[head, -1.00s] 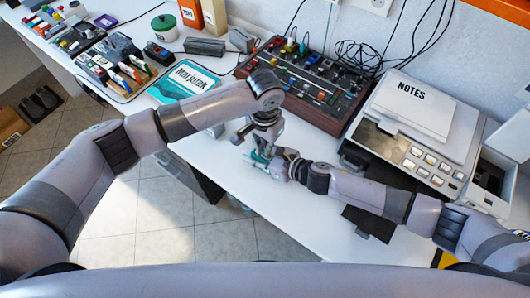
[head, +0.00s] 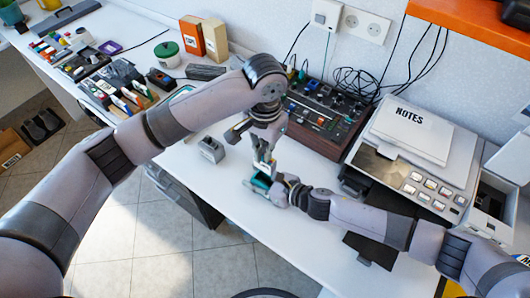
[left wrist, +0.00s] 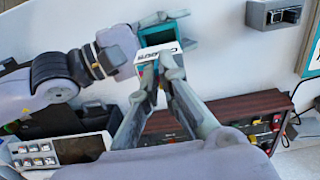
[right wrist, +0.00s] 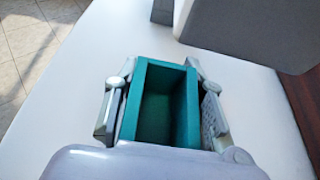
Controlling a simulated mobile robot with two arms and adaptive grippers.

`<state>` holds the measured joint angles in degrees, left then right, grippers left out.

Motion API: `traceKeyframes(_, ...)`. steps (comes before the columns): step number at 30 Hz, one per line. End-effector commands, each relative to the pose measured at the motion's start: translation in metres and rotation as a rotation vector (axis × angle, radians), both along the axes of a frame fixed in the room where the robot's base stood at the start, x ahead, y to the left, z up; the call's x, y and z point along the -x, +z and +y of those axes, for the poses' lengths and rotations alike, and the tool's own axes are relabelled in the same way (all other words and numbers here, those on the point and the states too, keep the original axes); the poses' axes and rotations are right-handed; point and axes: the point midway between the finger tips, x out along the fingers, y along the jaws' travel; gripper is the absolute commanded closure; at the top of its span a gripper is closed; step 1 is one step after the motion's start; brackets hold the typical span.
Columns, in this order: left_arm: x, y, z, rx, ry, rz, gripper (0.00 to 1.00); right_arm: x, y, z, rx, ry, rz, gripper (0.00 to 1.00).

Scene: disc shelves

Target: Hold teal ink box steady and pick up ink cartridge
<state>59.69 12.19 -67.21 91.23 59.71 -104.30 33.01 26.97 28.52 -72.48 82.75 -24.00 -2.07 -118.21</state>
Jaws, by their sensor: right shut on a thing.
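The teal ink box (head: 261,184) is held just above or on the white table, mid-view in the head view. My right gripper (right wrist: 163,105) is shut on it, a finger on each side. In the right wrist view the open teal box (right wrist: 160,135) looks empty inside. My left gripper (left wrist: 157,68) has its fingers closed around a white-faced ink cartridge (left wrist: 160,49) with dark lettering, over the box's opening. The teal box also shows behind it in the left wrist view (left wrist: 184,32). In the head view the left fingers (head: 263,165) come down over the box.
A small grey block (head: 211,150) stands on the table left of the box. A brown mixer panel (head: 325,115) and a printer (head: 400,170) with a NOTES pad (head: 412,128) stand behind and right. Bare table lies in front, up to its edge.

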Motion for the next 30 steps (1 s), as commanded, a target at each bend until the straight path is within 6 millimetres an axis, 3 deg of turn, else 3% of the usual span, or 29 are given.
traceKeyframes(1,0.000,0.000,0.000,0.000,0.000,0.000,1.00,0.000,0.000,0.000,0.001,0.000,0.001,0.90)
traceKeyframes(2,0.000,0.000,0.000,0.000,0.000,0.000,1.00,0.000,0.000,0.000,0.001,0.000,0.001,0.61)
traceKeyframes(11,0.000,-0.001,0.000,0.000,0.000,0.000,1.00,0.000,0.000,0.000,0.000,0.000,0.000,0.41)
traceKeyframes(23,0.000,-0.001,0.000,0.000,0.000,0.000,1.00,0.003,0.001,-0.004,0.001,0.000,0.001,0.39)
traceKeyframes(30,0.000,-0.001,0.000,0.000,0.000,0.000,1.00,0.026,0.016,-0.036,0.003,-0.001,0.001,0.39)
